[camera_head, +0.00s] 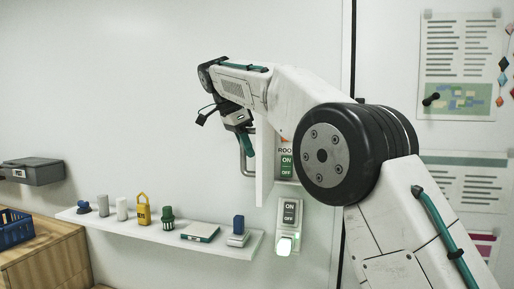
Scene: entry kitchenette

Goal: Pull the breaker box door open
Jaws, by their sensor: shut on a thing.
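The breaker box door (264,175) is a pale panel seen nearly edge-on, standing out from the wall. A grey bar handle (242,162) is on its left face. My gripper (247,146) points down at the top of the handle and is shut on it; the exact contact is small and partly hidden. Right of the door, a panel with ON and OFF labels (287,166) shows, partly covered by my arm. The rest of the breaker box is hidden behind the door and arm.
Below is a switch plate (290,212) with a lit rocker. A white shelf (150,228) to the left holds several small items, including a yellow padlock (143,213). A blue basket (14,228) and a grey box (32,170) are at far left. The wall left of the door is clear.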

